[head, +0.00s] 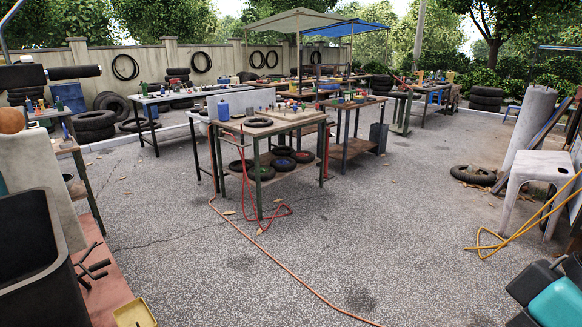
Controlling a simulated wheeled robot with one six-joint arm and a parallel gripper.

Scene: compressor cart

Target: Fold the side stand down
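I cannot make out a side stand in the head view. My gripper is not in view, so its place relative to anything here cannot be told. A work table (296,119) with dark green legs stands in the middle, with small items on top. Several small wheels or tyres (263,173) with coloured hubs lie on its lower shelf. A red-orange hose (262,247) hangs from this table and runs along the ground toward the bottom of the picture.
A black tub (40,262) and a yellow tray (134,313) are at lower left. More cluttered tables line the back. Grey pavement (400,230) in front is mostly clear except for the hose.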

